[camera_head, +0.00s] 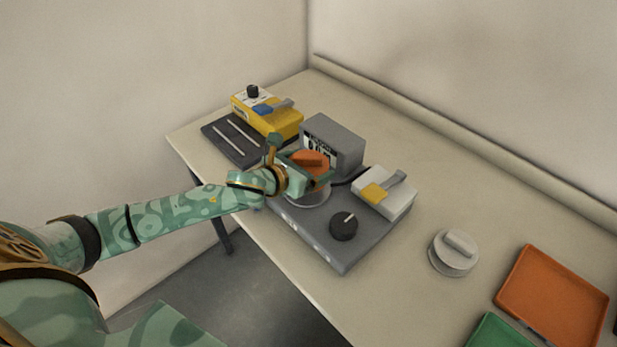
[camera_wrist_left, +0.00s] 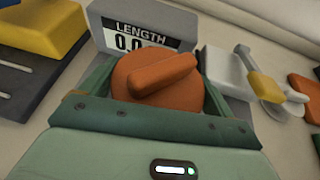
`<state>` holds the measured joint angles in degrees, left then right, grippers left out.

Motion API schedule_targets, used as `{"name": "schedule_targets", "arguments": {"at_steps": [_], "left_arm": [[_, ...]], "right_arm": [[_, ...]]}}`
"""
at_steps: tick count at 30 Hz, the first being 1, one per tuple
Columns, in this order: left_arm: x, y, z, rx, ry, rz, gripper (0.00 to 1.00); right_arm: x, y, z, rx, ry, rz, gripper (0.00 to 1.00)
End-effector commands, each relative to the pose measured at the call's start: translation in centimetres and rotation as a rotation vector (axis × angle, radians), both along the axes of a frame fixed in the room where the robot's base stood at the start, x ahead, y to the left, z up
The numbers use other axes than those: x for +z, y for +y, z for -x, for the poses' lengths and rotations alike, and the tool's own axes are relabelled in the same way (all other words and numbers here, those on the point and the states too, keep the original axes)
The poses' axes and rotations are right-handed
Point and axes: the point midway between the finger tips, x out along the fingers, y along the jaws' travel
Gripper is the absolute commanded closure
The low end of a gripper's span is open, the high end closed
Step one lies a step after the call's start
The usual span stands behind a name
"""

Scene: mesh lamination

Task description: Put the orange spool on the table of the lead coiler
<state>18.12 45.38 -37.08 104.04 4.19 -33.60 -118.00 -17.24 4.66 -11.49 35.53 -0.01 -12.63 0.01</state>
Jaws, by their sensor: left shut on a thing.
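The orange spool (camera_head: 312,160), a round disc with a raised bar on top, is between the fingers of my left gripper (camera_head: 306,171). It also shows in the left wrist view (camera_wrist_left: 158,80), with the green fingers of the gripper (camera_wrist_left: 158,95) on both sides of it. My left gripper is shut on the spool. The lead coiler (camera_head: 318,238) is a grey base with a dark knob, a display box and a grey round table (camera_head: 310,197). The spool is over this table; whether it touches is hidden by the gripper. My right gripper is not in view.
A display box (camera_head: 333,142) marked LENGTH stands just behind the spool. A white and yellow lever unit (camera_head: 384,192) is to the right. A yellow device (camera_head: 268,112) stands at the far left. A grey spool (camera_head: 453,252) and an orange tray (camera_head: 553,293) lie further right.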

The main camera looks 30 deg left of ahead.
Motion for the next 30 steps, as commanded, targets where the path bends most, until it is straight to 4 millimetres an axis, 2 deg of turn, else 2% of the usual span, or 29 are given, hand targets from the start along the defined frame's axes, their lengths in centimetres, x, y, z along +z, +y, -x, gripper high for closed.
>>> {"name": "schedule_targets", "arguments": {"at_steps": [1,4,17,18,27,30], "left_arm": [[-1.6,-0.1,0.1,0.001,0.006,0.004,0.37],[-3.0,-0.1,0.1,0.000,0.006,0.002,0.37],[-3.3,0.0,0.1,-0.001,0.001,0.000,0.37],[-3.3,0.0,0.1,-0.001,0.001,0.000,0.01],[-2.8,0.0,0.2,-0.001,0.001,0.000,0.00],[-2.2,0.3,1.6,-0.002,0.003,-0.002,0.00]], "right_arm": [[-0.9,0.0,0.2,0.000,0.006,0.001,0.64],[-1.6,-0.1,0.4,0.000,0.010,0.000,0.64],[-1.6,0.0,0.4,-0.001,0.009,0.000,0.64],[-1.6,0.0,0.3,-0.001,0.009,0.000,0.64],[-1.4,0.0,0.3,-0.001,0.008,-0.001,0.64],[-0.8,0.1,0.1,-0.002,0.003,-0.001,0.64]]}}
